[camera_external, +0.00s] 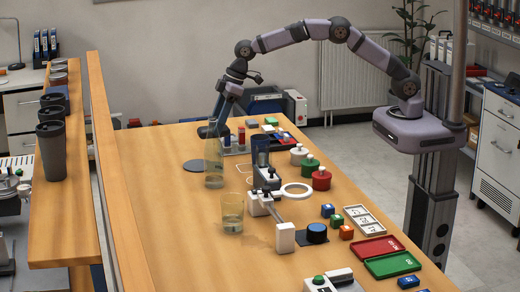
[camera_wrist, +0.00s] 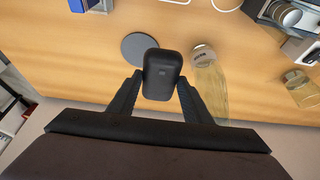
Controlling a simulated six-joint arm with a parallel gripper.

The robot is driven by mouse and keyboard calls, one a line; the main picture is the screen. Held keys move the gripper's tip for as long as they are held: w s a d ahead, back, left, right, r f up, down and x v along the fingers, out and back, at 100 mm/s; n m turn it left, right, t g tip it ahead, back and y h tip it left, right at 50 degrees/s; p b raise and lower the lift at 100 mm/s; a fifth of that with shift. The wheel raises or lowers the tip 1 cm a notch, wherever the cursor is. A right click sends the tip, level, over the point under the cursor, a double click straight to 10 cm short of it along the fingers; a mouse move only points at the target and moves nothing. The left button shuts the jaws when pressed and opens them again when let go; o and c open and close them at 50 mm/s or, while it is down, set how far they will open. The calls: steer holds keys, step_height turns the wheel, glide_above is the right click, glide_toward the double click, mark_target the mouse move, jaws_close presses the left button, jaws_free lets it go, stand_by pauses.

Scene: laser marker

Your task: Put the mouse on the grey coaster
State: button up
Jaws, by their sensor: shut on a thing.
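My gripper (camera_wrist: 160,95) is shut on the black mouse (camera_wrist: 162,72), which sits between the two fingers in the wrist view. In the external view the coaster (camera_external: 194,165) lies bare, left of the bottle and below my gripper.
A tall glass bottle (camera_external: 214,165) stands close to the right of the coaster; it also shows in the wrist view (camera_wrist: 208,85). A glass tumbler (camera_external: 232,212) stands nearer the camera. A wooden partition (camera_external: 110,170) borders the table's left side. The table's front left is clear.

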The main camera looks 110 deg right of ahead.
steer(key=shift+w+d+f+b, duration=0.3)
steer(key=shift+w+d+f, duration=0.1)
steer(key=shift+d, duration=0.25)
steer(key=shift+w+d+f+b, duration=0.3)
steer(key=shift+w+d, duration=0.1)
steer(key=shift+d, duration=0.2)
steer(key=p, duration=0.4)
glide_toward(198, 166)
steer(key=shift+s+a+f, duration=0.2)
steer(key=shift+a+f, duration=0.35)
steer(key=shift+f, duration=0.25)
steer(key=shift+s+a+f, duration=0.2)
steer(key=shift+a+f, duration=0.35)
steer(key=shift+f, duration=0.8)
steer(key=shift+f+b, duration=0.2)
steer(key=shift+b, duration=0.2)
steer(key=o, duration=1.1)
steer(key=shift+c, duration=0.2)
steer(key=shift+r, duration=0.2)
